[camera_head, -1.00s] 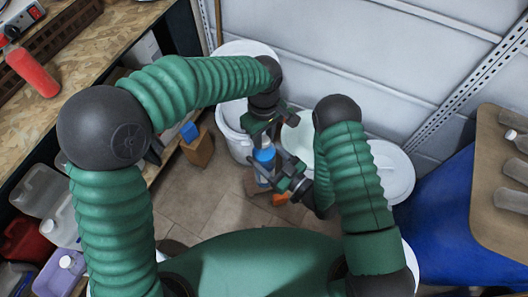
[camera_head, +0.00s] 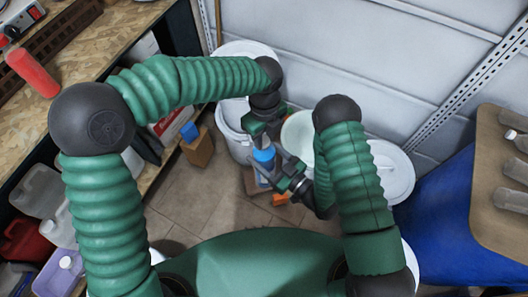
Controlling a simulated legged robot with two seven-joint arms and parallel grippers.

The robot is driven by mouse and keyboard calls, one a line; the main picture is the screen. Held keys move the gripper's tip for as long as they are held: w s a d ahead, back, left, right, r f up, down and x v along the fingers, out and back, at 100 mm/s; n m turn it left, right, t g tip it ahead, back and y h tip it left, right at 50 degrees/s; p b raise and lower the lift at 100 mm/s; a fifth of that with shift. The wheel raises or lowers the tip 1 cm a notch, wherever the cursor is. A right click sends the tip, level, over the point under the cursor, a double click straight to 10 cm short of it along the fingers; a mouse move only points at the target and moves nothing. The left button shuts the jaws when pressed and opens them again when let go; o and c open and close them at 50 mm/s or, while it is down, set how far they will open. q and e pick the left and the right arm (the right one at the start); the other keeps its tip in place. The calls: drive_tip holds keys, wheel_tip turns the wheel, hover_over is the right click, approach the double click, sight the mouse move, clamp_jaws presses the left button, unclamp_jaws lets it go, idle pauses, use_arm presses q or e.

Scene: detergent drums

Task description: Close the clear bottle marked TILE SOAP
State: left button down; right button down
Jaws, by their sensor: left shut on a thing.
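A small clear bottle (camera_head: 263,180) with a blue cap (camera_head: 264,155) at its top stands near the picture's middle, between my two grippers; its marking is too small to read. My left gripper (camera_head: 262,140) comes down from above and is shut on the blue cap. My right gripper (camera_head: 277,180) is low at the bottle's right side, by its body. Its fingers are too small and partly hidden, so I cannot tell whether they grip the bottle. I also cannot tell how tightly the cap sits on the neck.
White drums (camera_head: 233,132) stand behind and beside the bottle, one with a white lid (camera_head: 390,172). A wooden bench (camera_head: 60,75) with a red bottle (camera_head: 32,73) is at left. A blue drum (camera_head: 440,225) and brown board (camera_head: 490,150) are at right.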

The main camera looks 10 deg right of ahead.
use_arm(q)
drive_tip(key=shift+w+r+m, duration=0.1)
drive_tip(key=shift+w+m, duration=0.15)
drive_tip(key=shift+m, duration=0.45)
drive_tip(key=c, duration=1.4)
unclamp_jaws()
drive_tip(key=shift+c, duration=0.2)
drive_tip(key=o, duration=0.4)
drive_tip(key=shift+s, duration=0.1)
drive_tip(key=shift+o, duration=0.2)
wheel_tip(320, 180, up, 12)
